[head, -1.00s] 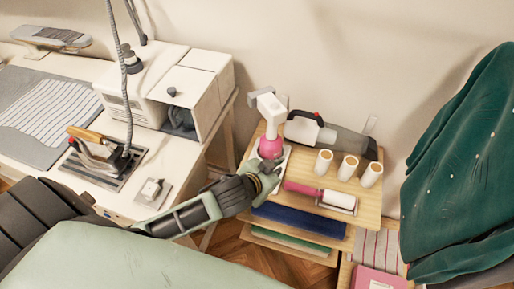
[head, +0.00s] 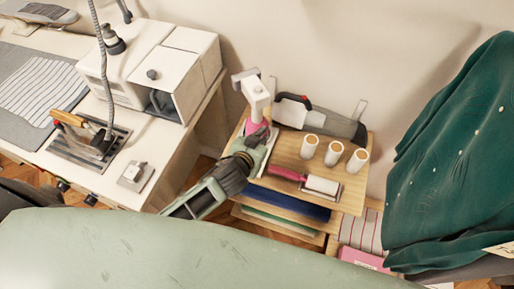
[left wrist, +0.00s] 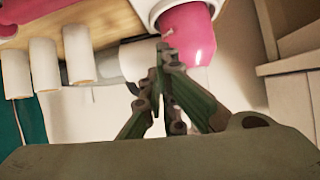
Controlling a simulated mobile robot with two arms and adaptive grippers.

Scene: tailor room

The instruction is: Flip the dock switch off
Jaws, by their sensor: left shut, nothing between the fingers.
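A pink and white device (head: 257,98) stands upright on a pale dock plate (head: 267,156) at the left end of the small wooden stand. My left gripper (head: 257,141) is at its pink lower part and hides much of it in the head view. In the left wrist view the closed fingertips (left wrist: 162,48) are empty and overlap the edge of the pink body (left wrist: 197,32). I cannot tell whether they touch it. A small pale mark shows on the pink surface. I cannot make out the dock switch or its position. My right gripper is not in view.
On the stand (head: 290,155) are several white thread rolls (head: 334,153), a pink-handled lint roller (head: 318,185) and a grey handheld vacuum (head: 335,122). A white table with an iron (head: 101,143) and a boxy white machine (head: 184,70) is at left. Green cloth (head: 450,150) hangs at right.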

